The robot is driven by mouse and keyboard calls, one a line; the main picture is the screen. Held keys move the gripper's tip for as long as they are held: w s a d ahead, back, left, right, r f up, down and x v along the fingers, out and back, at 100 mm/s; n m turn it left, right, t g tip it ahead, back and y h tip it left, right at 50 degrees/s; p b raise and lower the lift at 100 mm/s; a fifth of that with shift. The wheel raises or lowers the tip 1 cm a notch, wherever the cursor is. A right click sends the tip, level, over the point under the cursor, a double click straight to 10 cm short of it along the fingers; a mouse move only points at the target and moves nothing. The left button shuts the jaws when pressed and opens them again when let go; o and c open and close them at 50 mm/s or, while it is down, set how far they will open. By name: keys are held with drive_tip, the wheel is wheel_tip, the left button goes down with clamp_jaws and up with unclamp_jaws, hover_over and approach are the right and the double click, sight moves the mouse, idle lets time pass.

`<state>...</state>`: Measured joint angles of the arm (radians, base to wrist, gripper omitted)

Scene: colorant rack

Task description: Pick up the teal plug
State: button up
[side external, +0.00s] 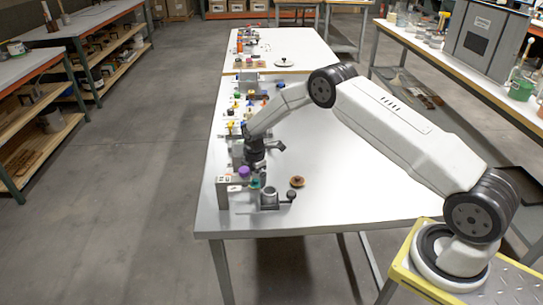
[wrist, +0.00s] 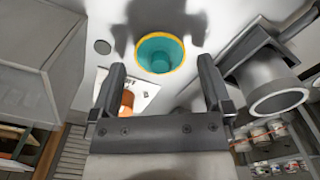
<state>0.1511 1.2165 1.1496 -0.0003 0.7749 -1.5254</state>
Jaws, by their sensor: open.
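The teal plug (wrist: 160,54) shows in the wrist view as a round teal piece with a yellow-orange rim. It lies just beyond my gripper (wrist: 161,66), centred between the fingertips. My gripper is open and empty, one finger on each side of the plug in the picture; I see no contact. In the side external view a small teal piece (side external: 255,184) shows near the front left of the table, just below my gripper (side external: 256,166). A purple piece (side external: 244,171) is close to its left.
A grey metal fixture with a round opening (wrist: 275,85) stands right of the plug in the wrist view. A large grey block (wrist: 35,60) is at left, and an orange piece (wrist: 127,101) sits near the left finger. The table's (side external: 350,195) middle is clear.

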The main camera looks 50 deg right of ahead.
drive_tip(key=shift+f, duration=0.65)
drive_tip(key=c, duration=1.2)
drive_tip(key=shift+r, duration=0.15)
